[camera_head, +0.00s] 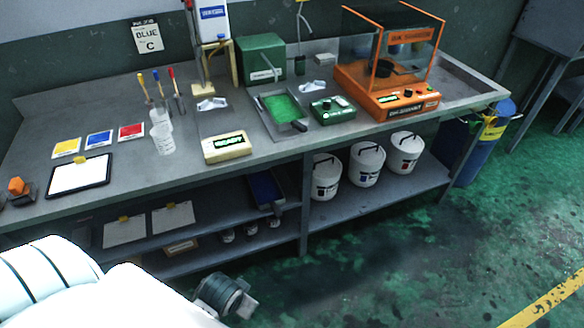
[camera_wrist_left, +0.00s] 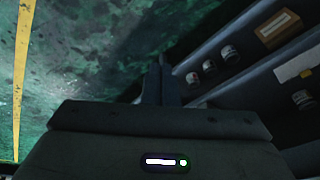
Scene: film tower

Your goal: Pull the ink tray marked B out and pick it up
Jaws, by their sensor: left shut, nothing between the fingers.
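A blue tray (camera_head: 265,190) sits on the shelf under the bench, left of the middle leg; I cannot read a letter on it. Another tray (camera_head: 264,116), grey with green ink in it, lies on the bench top. My left gripper (camera_head: 236,298) hangs low in front of the bench, below and apart from the blue tray. In the left wrist view its fingers (camera_wrist_left: 164,64) are shut and empty, beside the shelves. My right gripper is out of view.
Small jars (camera_head: 250,229) and a wooden box (camera_head: 181,246) stand on the low shelf. White buckets (camera_head: 367,166) stand right of the middle leg. The bench front edge overhangs the shelf. The green floor in front is clear.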

